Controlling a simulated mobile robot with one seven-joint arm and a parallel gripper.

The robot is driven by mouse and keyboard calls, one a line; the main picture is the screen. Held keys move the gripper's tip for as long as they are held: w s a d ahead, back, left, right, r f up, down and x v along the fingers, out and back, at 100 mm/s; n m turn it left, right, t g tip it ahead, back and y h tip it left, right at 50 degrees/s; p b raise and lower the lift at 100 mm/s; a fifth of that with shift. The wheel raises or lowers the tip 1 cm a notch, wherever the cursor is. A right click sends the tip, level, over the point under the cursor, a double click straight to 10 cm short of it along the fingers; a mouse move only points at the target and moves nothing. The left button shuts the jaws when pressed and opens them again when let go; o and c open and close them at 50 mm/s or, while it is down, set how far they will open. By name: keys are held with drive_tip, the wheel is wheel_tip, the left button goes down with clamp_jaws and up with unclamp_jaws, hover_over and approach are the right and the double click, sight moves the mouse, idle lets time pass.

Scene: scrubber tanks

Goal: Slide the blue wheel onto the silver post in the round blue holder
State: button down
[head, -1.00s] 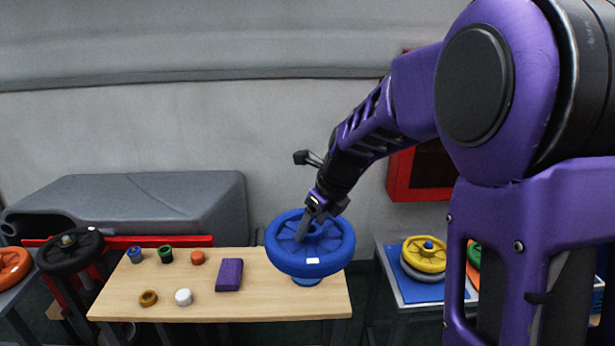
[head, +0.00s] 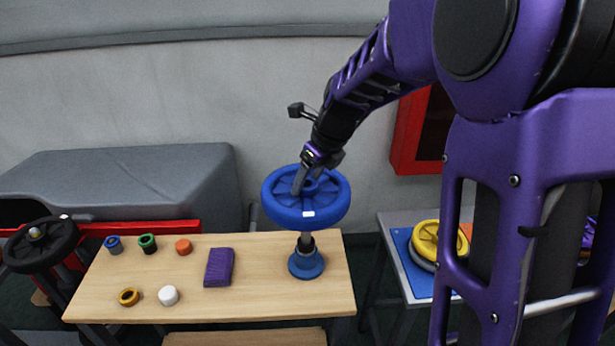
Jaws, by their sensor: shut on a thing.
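The blue wheel (head: 333,203) is held roughly level above the right part of the wooden table, with a small white patch on its rim. My gripper (head: 297,190) is shut on it near the hub, reaching down from above. The round blue holder (head: 306,266) stands on the table beneath the wheel. A clear gap separates the wheel from the holder's base.
On the wooden table (head: 150,300) lie a purple block (head: 219,267), a white piece (head: 168,295) and several small coloured rings. A black wheel (head: 38,245) stands at the left. A yellow wheel (head: 425,240) sits on the right table. A red cabinet (head: 408,130) is behind my arm.

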sight(308, 200)
wheel_tip(308, 200, down, 4)
drive_tip(key=b, duration=0.3)
drive_tip(key=shift+r, duration=0.25)
drive_tip(key=shift+w+f+b, duration=0.1)
drive_tip(key=shift+f+b, duration=0.25)
drive_tip(key=shift+f, duration=0.35)
drive_tip(key=shift+f+p, duration=0.35)
drive_tip(key=shift+f, duration=0.15)
idle(0.5)
drive_tip(key=shift+f, duration=0.45)
drive_tip(key=shift+f, duration=0.15)
drive_tip(key=shift+f+b, duration=0.45)
drive_tip(key=shift+f, duration=0.3)
drive_tip(key=shift+f+b, duration=0.8)
drive_tip(key=shift+f, duration=0.6)
idle(1.0)
drive_tip(key=shift+f+p, duration=0.3)
drive_tip(key=shift+p, duration=0.15)
idle(1.3)
